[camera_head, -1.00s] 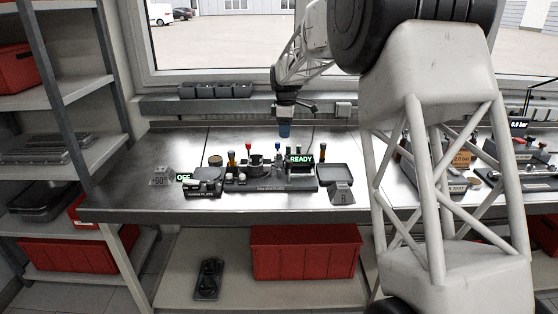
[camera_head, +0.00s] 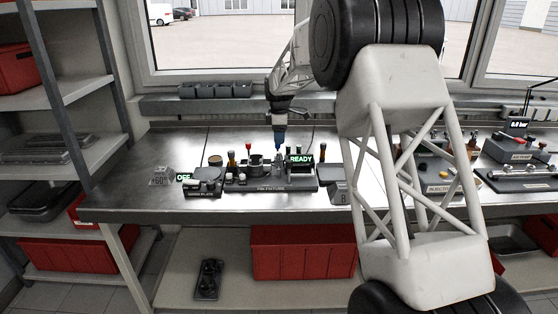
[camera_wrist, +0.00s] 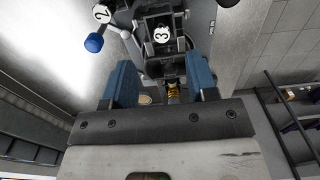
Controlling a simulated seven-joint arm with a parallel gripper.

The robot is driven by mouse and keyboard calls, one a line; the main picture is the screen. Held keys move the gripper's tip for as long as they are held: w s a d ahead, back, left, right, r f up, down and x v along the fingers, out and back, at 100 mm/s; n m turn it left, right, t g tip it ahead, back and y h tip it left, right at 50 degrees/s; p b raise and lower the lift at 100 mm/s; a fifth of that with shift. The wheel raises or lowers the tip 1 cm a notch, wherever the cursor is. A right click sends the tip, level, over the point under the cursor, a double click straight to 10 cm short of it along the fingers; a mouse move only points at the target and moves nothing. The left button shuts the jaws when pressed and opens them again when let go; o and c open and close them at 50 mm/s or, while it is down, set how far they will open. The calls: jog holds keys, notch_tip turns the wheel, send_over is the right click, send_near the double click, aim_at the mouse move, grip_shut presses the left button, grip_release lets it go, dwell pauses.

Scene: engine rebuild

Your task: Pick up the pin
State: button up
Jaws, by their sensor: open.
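The dark pin fixture (camera_head: 270,188) stands on the metal bench, with upright posts and coloured knobs. My gripper (camera_head: 280,142) is above the fixture with its blue fingers pointing down, and looks apart from it. In the wrist view my gripper (camera_wrist: 161,82) has its two blue fingers spread, with fixture parts showing between and beyond them. A white disc marked 3 (camera_wrist: 163,36) is ahead of the gap. I cannot single out the pin in either view; it is too small or hidden.
A READY display (camera_head: 301,159) stands at the fixture's right. In the wrist view a blue knob (camera_wrist: 93,42) sits left of the fingers. Bare bench (camera_head: 130,188) lies far left.

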aim_at(279, 153)
jog(key=shift+f, duration=0.5)
jog(key=shift+s+f, duration=0.15)
jog(key=shift+f, duration=2.45)
grip_shut()
jog(key=shift+r, duration=0.1)
notch_tip(279, 153, up, 10)
